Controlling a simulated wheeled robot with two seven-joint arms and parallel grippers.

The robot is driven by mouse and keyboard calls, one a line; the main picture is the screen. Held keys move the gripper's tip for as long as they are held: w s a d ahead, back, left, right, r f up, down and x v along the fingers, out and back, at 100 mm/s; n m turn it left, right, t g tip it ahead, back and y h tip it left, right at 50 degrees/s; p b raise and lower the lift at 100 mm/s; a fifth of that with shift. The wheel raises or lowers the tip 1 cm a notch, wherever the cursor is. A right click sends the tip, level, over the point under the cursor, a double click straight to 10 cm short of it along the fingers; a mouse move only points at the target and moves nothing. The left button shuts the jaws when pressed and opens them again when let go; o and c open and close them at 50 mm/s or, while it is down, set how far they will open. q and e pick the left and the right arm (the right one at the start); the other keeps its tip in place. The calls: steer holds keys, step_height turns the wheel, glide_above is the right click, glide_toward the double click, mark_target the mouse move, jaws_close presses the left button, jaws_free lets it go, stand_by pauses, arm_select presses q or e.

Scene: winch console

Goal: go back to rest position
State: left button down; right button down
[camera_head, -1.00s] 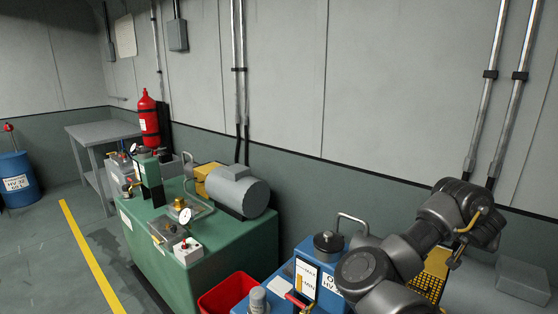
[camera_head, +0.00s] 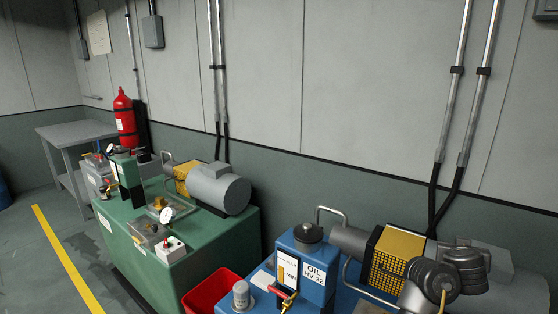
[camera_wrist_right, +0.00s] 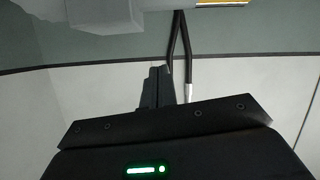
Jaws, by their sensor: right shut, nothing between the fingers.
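My right gripper (camera_wrist_right: 158,74) shows in the right wrist view, its two dark fingers together with nothing between them. It is in free air in front of the wall, which appears upside down there. In the head view, dark grey joints of my right arm (camera_head: 434,284) show at the lower right, in front of the winch console's motor end. I cannot make out the right gripper's fingers in the head view. My left gripper is in neither view.
A blue oil tank (camera_head: 306,262) with a yellow mesh guard (camera_head: 386,262) beside it stands near my arm. A red bin (camera_head: 210,291) and a green power unit (camera_head: 215,245) are to the left. A fire extinguisher (camera_head: 125,122) hangs on the wall (camera_head: 255,75).

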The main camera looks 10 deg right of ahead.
steer(key=s+a+f+n+y, duration=0.45)
steer(key=a+f, duration=0.35)
steer(key=a, duration=0.2)
steer(key=s+a+f+n+y, duration=0.3)
steer(key=s+a+f, duration=0.2)
steer(key=a+f, duration=0.35)
steer(key=s+a+f+n+g+y, duration=0.1)
steer(key=s+a+f+g, duration=0.2)
steer(key=s+a+f, duration=0.5)
steer(key=s+a+f+n+g+y, duration=0.1)
steer(key=s+a+g+y, duration=0.15)
steer(key=s+a, duration=0.65)
steer(key=s+d+f+g, duration=0.1)
steer(key=s+f, duration=0.1)
steer(key=f, duration=1)
steer(key=s+d+f+g, duration=0.1)
steer(key=s+d+f, duration=0.1)
steer(key=f, duration=1.1)
steer(key=s+d+f+h, duration=0.1)
steer(key=s+d+f, duration=0.1)
steer(key=s+f, duration=1.5)
steer(key=shift+s+d+g, duration=0.2)
steer(key=shift+d+g, duration=0.2)
steer(key=shift+g, duration=0.05)
